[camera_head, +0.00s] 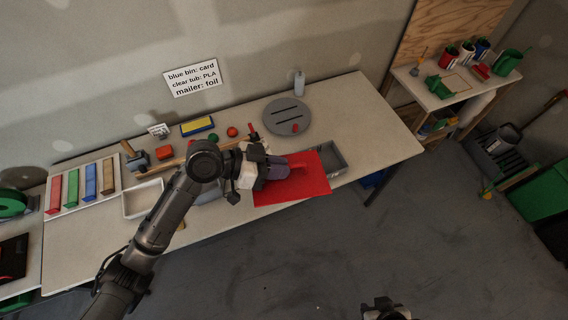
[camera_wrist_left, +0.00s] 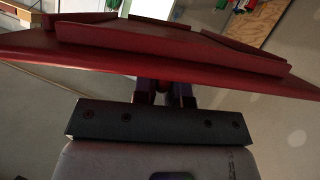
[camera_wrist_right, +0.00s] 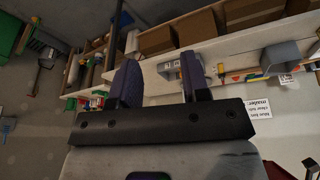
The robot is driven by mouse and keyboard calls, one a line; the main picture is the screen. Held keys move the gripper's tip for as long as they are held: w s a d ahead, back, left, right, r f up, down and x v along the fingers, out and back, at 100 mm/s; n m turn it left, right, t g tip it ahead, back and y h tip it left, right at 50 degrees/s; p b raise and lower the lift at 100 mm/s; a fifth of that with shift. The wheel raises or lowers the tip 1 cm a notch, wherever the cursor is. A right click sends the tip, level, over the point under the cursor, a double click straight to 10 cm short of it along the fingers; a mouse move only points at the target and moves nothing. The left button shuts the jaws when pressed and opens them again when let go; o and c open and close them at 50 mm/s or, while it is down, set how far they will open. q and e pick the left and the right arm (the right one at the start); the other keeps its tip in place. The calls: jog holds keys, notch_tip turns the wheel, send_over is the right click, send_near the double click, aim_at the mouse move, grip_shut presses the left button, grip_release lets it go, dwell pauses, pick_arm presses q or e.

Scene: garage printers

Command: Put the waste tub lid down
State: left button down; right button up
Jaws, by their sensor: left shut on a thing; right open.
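The waste tub lid, a flat red square panel (camera_head: 308,190), is held by my left gripper (camera_head: 280,169) near the table's front edge. The gripper is shut on the raised red piece at the lid's middle. In the left wrist view the lid (camera_wrist_left: 170,52) spans the picture in front of the fingers (camera_wrist_left: 165,92). A grey open box (camera_head: 336,160) stands just behind and right of the lid, partly hidden by it; I cannot tell whether they touch. My right gripper (camera_head: 385,306) is at the bottom edge of the head view; in its wrist view it (camera_wrist_right: 160,78) is open and empty.
The table (camera_head: 380,130) is bare to the right of the round grey disc (camera_head: 287,116). A white tray (camera_head: 143,198), a colored-strip tray (camera_head: 83,187) and small tools fill the left. A side shelf (camera_head: 455,85) holds cups.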

pick_arm(q)
jog(key=shift+s+a+m+g, duration=0.15)
jog(key=shift+a+m+g, duration=0.35)
jog(key=shift+m+g, duration=0.25)
pick_arm(e)
jog(key=shift+o, duration=0.2)
jog(key=w+d+r+n+t+h, duration=0.25)
jog(key=w+r+t, duration=0.65)
jog(key=w+r, duration=1.9)
jog(key=w+d+r+n+t, duration=0.1)
jog(key=w+r+n+t, duration=0.2)
jog(key=w+r+t, duration=0.4)
jog(key=w+r+n+t, duration=0.35)
jog(key=w+r, duration=0.25)
jog(key=r, duration=0.4)
jog(key=a+n+y, duration=0.4)
jog(key=n+y, duration=0.6)
jog(key=n, duration=0.1)
jog(key=n+g+y, duration=0.6)
jog(key=n+g, duration=2)
jog(key=n, duration=0.8)
send_near(303, 170)
notch_tip(303, 170, up, 3)
jog(key=d, duration=0.2)
jog(key=x, duration=1.2)
jog(key=shift+w, duration=0.15)
